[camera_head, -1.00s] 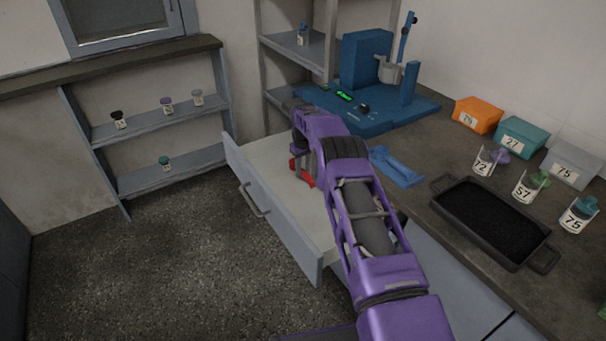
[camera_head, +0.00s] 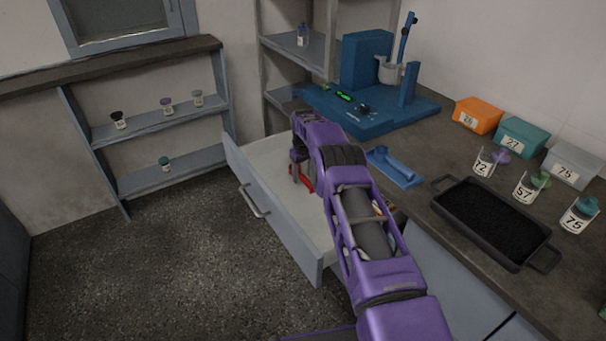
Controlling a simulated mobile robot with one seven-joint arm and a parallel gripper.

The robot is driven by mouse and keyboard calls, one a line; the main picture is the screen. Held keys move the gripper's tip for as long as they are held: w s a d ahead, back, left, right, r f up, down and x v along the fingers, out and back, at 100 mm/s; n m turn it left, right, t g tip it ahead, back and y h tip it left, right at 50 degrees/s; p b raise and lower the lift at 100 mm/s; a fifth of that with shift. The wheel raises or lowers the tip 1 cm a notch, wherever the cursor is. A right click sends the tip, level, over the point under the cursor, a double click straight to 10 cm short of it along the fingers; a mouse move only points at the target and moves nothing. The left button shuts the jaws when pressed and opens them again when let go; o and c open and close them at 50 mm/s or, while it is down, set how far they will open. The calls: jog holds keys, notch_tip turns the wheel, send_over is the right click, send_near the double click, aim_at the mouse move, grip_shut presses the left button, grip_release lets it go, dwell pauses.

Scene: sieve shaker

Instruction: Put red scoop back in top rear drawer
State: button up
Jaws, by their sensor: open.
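The top rear drawer (camera_head: 272,211) is pulled out from under the counter. The red scoop (camera_head: 307,181) shows as a small red patch inside the drawer, at or close to its floor; my arm hides the rest. My gripper (camera_head: 299,177) is low inside the drawer, right beside the red scoop. Its jaws are open, and the fingertips are small and partly hidden by my wrist, so contact with the scoop cannot be made out.
A blue shaker (camera_head: 372,108) stands on the counter behind my arm. A blue holder (camera_head: 395,168) and a black tray (camera_head: 490,220) lie to the right. Several labelled jars and boxes stand farther right. The floor (camera_head: 150,260) left of the drawer is clear.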

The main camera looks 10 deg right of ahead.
aim_at(303, 181)
notch_tip(303, 181, up, 12)
jog(key=s+p, duration=0.1)
jog(key=p, duration=0.1)
jog(key=shift+s, duration=0.4)
jog(key=shift+a+r, duration=0.1)
jog(key=shift+a, duration=0.05)
